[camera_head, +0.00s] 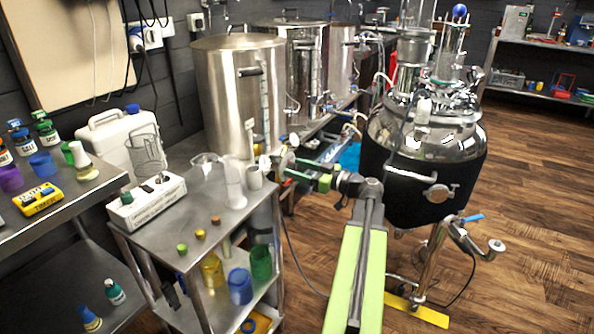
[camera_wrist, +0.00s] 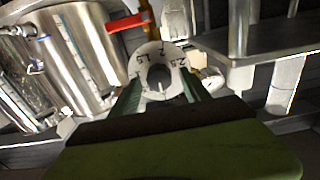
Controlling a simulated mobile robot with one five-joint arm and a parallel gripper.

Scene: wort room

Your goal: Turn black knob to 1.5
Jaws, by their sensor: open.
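The black knob (camera_wrist: 159,76) sits at the centre of a round white dial (camera_wrist: 161,57) in the wrist view. The printed marks 1.5, 2 and 2.5 show around the upper part of the dial. I cannot tell for sure which mark the knob points to. My gripper (camera_wrist: 163,88) is open, with its dark green fingers on the left and right sides of the knob. I cannot tell whether they touch it. In the head view my gripper (camera_head: 288,168) is by the right edge of the small steel table, and the knob is not clearly visible.
The steel table (camera_head: 215,215) holds a white box device (camera_head: 147,201) and pale cups. Large steel kettles (camera_head: 240,90) stand behind. A black-jacketed vessel (camera_head: 420,180) stands to the right of my arm. In the wrist view a red handle (camera_wrist: 127,22) is above left of the dial.

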